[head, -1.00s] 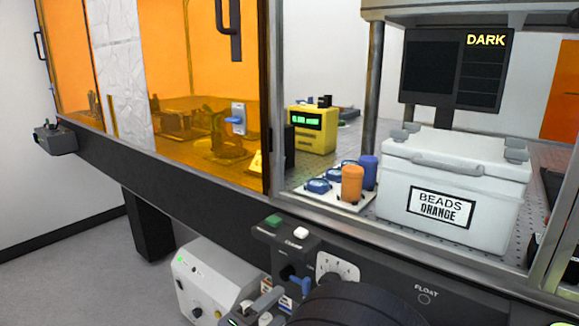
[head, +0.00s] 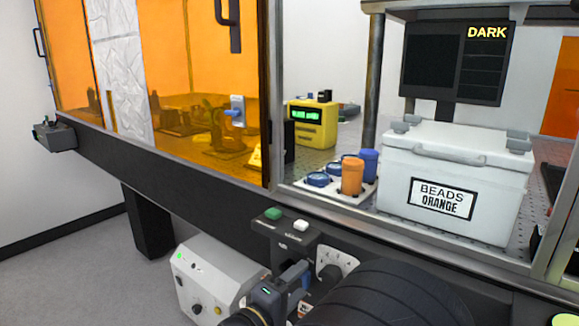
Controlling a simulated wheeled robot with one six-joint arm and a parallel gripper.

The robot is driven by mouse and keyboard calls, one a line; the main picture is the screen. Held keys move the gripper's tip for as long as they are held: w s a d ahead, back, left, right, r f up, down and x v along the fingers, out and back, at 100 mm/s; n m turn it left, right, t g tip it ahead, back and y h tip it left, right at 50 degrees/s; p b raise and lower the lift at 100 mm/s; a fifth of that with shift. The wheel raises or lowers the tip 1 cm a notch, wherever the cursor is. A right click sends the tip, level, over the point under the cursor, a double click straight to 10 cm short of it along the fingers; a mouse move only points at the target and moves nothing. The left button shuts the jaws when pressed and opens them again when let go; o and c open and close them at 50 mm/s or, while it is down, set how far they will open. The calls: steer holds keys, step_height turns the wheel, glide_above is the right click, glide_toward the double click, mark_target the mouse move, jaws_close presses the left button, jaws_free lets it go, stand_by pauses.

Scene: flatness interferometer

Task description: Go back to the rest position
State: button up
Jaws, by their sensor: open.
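My gripper (head: 291,277) is at the bottom centre of the head view, seen from behind in front of the control panel. It is small and partly hidden by my own wrist and dark arm link. It is open, and I see nothing held in it. My arm covers the lower part of the panel.
A bench edge (head: 150,157) runs across the view. Behind it stand orange screens (head: 190,50), a yellow meter (head: 312,124), an orange jar (head: 352,176), a blue jar (head: 369,160) and a white BEADS ORANGE box (head: 455,180). A grey-white unit (head: 205,280) stands below. The floor at left is clear.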

steer(key=shift+a+f+m+b, duration=0.1)
steer(key=shift+f+m+b, duration=0.35)
steer(key=shift+m, duration=0.65)
